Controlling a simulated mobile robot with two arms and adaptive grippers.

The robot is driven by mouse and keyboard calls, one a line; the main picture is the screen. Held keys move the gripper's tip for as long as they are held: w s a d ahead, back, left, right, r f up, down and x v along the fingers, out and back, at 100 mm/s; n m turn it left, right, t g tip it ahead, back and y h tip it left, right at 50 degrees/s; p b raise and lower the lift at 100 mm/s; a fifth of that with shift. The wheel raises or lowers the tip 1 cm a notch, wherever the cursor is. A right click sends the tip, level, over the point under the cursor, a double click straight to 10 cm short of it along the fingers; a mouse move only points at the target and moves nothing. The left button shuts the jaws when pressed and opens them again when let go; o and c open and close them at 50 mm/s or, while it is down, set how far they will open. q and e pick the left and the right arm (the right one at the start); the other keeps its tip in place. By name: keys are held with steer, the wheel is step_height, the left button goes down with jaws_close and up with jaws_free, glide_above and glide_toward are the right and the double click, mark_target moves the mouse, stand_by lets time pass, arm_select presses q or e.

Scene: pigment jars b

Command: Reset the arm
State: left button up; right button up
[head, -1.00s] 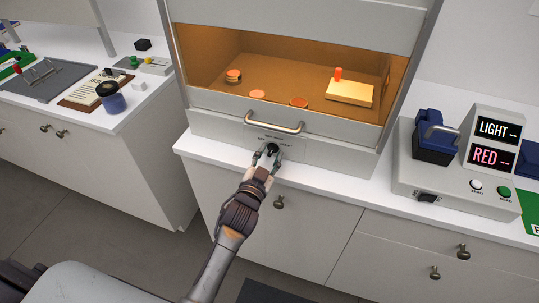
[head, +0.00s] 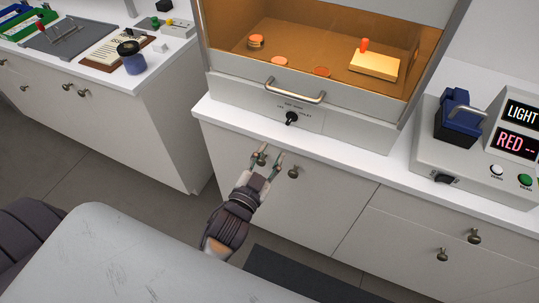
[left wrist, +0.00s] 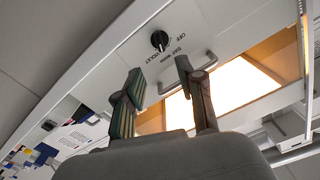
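My left gripper (head: 267,158) is open and empty in the head view, in front of the cabinet below the counter edge. It also shows in the left wrist view (left wrist: 158,80), with its two fingers apart and nothing between them. The black rotary knob (head: 291,118) sits on the front panel of the orange-lit cabinet, up and to the right of the gripper, and apart from it. The knob also shows in the left wrist view (left wrist: 159,41), beyond the fingertips, beside labels reading OFF and VIOLET. My right gripper is not in view.
The lit cabinet (head: 222,108) has a metal handle (head: 295,91) and holds orange discs and a yellow block (head: 374,65). A light meter box (head: 480,178) stands on the right. A blue jar (head: 132,60) stands on the left counter. Drawer knobs (head: 293,171) protrude near the gripper.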

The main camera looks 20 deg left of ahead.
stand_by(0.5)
arm_select(q)
steer(key=s+d+f+g, duration=0.1)
steer(key=s+f+g, duration=0.2)
steer(key=f, duration=0.8)
steer(key=s+f+g, duration=0.2)
steer(key=s+f, duration=0.2)
steer(key=f, duration=0.6)
steer(key=s+d+f+g, duration=0.1)
steer(key=s+f+g, duration=0.2)
steer(key=f, duration=0.8)
steer(key=s+a+f+g, duration=0.2)
steer(key=s+f, duration=0.4)
steer(key=s, duration=0.3)
steer(key=s+a+f+n+g, duration=0.1)
steer(key=s+a+f+g, duration=0.2)
steer(key=s+f, duration=0.3)
steer(key=s+a+f+n+g, duration=0.1)
steer(key=s+a+f+g, duration=0.2)
steer(key=s, duration=1)
step_height(320, 180, down, 3)
steer(key=shift+s+f+g+y, duration=0.1)
steer(key=shift+s+g+y, duration=0.2)
steer(key=shift+s+g, duration=0.15)
